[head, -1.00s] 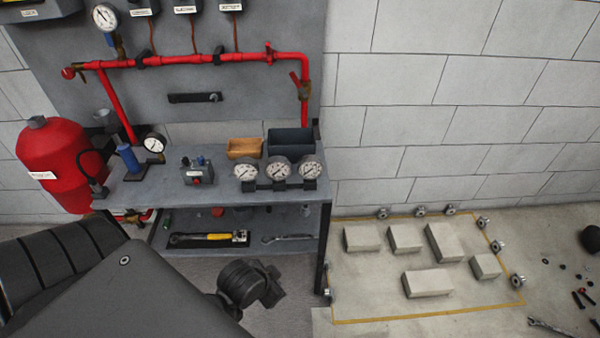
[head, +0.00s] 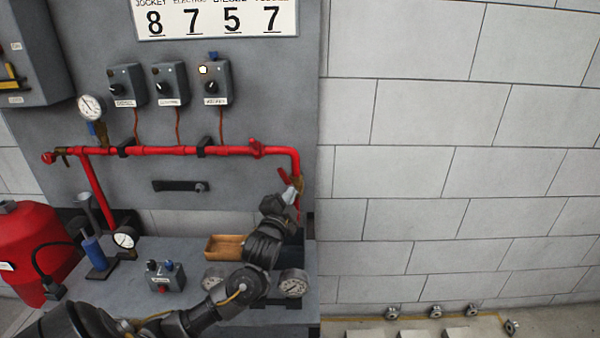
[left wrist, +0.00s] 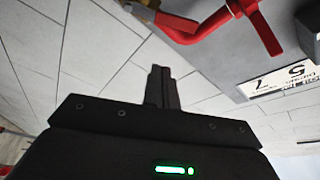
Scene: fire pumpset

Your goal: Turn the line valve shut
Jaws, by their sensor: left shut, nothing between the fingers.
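A red pipe (head: 180,150) runs across the grey panel and bends down at its right end. On that right drop is a brass valve (head: 299,183) with a red lever, partly hidden behind my left gripper (head: 288,193). The gripper is shut and empty, its tips close to the valve; I cannot tell whether they touch it. In the left wrist view the shut fingers (left wrist: 161,88) point towards bare wall, with the red pipe (left wrist: 205,30) and some brass above them. My right gripper is not in view.
A red tank (head: 30,240) stands at left. Three control boxes (head: 170,84) hang above the pipe. The wall at right is clear.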

